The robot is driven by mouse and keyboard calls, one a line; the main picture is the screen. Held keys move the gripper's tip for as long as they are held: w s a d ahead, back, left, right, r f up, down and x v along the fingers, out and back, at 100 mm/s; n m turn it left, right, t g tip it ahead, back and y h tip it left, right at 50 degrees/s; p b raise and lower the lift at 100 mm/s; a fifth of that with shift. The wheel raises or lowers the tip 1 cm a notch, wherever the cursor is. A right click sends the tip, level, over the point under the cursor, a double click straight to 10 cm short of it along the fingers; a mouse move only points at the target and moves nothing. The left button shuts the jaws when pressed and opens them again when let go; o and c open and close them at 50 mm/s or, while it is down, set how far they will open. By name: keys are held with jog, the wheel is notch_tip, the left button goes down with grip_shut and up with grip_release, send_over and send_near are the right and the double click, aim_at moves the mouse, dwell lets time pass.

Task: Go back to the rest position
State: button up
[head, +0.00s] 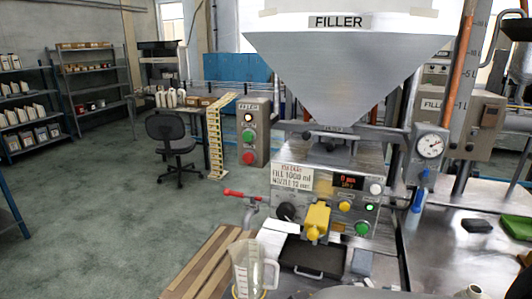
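My gripper is not in view. Pale rounded shapes at the bottom edge, right of centre, are cut off and I cannot tell what they are. The filler machine, with its large metal hopper (345,60) marked FILLER, stands right of centre. Its front panel (325,182) carries a label, a small red display, a yellow lever (317,220) and several buttons. A clear measuring jug (243,272) stands upright at the bottom, left of the machine. A valve with a red handle (240,195) sticks out at the machine's left side.
A slatted wooden surface (197,268) lies left of the jug. A dark tray (312,257) is below the panel. A pressure gauge (429,146) and a metal bench (440,250) are at right. A black office chair (172,140) and shelves stand behind. The floor (95,225) at left is open.

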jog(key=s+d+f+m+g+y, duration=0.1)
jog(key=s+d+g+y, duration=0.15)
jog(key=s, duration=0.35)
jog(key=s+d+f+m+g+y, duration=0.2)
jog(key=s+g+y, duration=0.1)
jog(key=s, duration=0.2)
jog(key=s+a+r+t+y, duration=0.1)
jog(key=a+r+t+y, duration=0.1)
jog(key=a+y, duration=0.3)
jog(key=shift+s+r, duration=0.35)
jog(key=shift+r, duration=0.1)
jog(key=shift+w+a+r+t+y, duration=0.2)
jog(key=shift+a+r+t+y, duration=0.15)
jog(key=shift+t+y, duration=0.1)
